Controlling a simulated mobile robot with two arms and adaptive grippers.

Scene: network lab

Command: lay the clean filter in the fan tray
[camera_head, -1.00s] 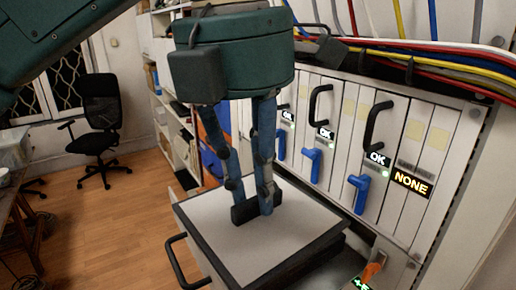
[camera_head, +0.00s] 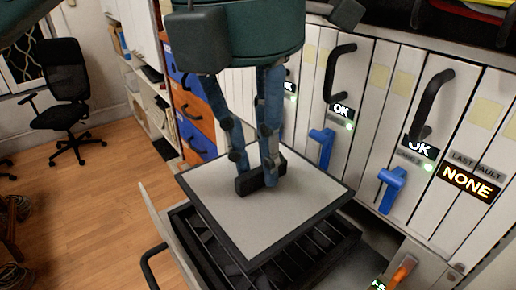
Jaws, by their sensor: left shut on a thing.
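The clean filter (camera_head: 300,212) is a flat, pale grey square panel with a black frame. My left gripper (camera_head: 258,178) points down and is shut on the black grip block in the middle of the filter. The fan tray (camera_head: 162,222) is pulled out below the filter, with a grey metal rim and a dark slatted inside. The filter covers the tray's far part, and slats show along its near edges. The filter looks raised over the tray; whether any edge touches it I cannot tell. My right gripper is not in view.
A rack of upright white modules with black handles (camera_head: 433,103) and blue levers (camera_head: 391,188) stands close on the right. A black handle (camera_head: 148,266) sticks out at the tray's left front. An orange lever (camera_head: 403,272) is at lower right. A black chair (camera_head: 62,90) stands on open floor at left.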

